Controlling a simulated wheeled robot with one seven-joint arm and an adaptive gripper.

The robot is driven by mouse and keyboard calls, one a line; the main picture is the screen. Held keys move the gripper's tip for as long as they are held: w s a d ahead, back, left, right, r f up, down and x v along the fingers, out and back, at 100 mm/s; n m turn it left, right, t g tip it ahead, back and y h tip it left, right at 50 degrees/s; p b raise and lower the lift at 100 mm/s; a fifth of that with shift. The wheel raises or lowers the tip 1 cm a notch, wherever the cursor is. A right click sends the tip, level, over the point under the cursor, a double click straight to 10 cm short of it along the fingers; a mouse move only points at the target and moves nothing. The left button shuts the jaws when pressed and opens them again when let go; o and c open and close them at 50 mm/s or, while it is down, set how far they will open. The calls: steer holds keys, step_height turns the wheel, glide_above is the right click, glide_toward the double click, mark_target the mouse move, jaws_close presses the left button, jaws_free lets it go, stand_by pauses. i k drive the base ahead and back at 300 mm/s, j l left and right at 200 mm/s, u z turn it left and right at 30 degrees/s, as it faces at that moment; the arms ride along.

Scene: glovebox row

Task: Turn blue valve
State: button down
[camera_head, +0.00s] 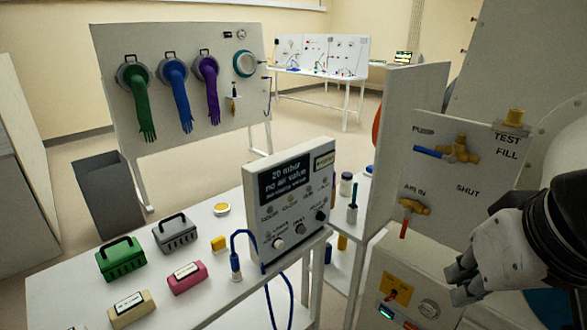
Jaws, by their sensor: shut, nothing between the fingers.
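The blue valve handle (431,152) is on the upright white panel at the right. It lies nearly level, pointing left from a brass valve body (460,150). Below it a second brass valve (414,206) has a red handle (404,228) that hangs down. My gripper (458,285) is at the lower right, below and to the right of both valves and apart from them. Its grey fingers are shut with nothing between them. My dark arm end covers part of the right side of the panel.
A white table at the left holds a green box (121,258), a grey box (175,234), several small blocks and a control box (290,200). A panel with hanging gloves (180,85) stands behind. A lower unit (405,290) with a yellow plate sits beneath the valve panel.

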mark_target(451, 159)
steer(key=z, duration=1.45)
steer(key=k+l+u, duration=0.3)
steer(key=k+u, duration=0.3)
steer(key=i+l, duration=0.05)
steer(key=i, duration=0.05)
